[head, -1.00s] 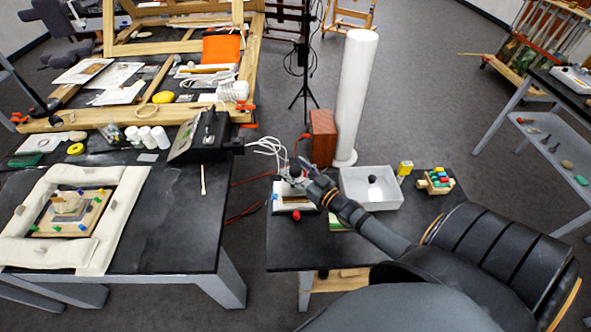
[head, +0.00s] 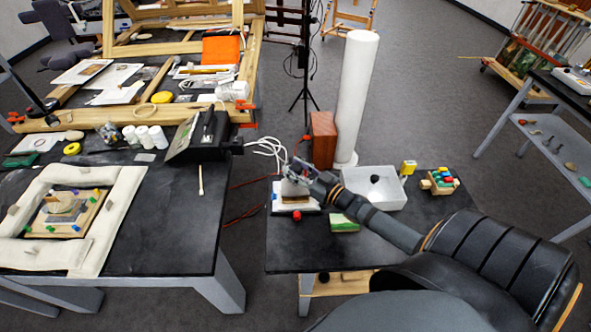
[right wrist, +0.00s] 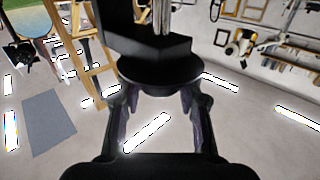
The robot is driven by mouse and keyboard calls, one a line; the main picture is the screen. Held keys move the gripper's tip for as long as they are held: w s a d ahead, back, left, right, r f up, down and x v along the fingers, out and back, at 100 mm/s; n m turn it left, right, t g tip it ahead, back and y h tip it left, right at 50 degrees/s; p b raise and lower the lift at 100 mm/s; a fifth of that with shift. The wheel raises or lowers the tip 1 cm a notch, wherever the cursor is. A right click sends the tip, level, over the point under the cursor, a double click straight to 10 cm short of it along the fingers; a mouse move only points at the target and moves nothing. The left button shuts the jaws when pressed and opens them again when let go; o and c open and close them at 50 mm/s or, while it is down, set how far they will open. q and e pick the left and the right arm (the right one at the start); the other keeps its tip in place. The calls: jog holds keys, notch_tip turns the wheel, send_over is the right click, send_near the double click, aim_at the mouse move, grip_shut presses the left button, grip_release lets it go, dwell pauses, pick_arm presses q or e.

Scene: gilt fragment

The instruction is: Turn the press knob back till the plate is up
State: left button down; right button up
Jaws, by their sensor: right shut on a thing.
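The small press (head: 283,203) stands near the left edge of the right-hand black table, with a white base, a brown strip and a red part in front. My right gripper (head: 297,172) is over the top of the press and hides most of its upper part. In the right wrist view a black round knob (right wrist: 160,72) sits between the two fingers of the right gripper (right wrist: 160,92), which are shut on it. The gap between the plate and the base is too small to judge. My left gripper is not in view.
Near the press are a green block (head: 343,224), a white tray (head: 391,190), a yellow block (head: 408,167) and a rack of coloured pieces (head: 440,181). A tall white roll (head: 357,95) and brown box (head: 323,139) stand behind. The table front (head: 300,255) is bare.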

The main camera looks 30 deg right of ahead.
jog(key=o, duration=1.2)
jog(key=v, duration=1.2)
jog(key=shift+f, duration=0.1)
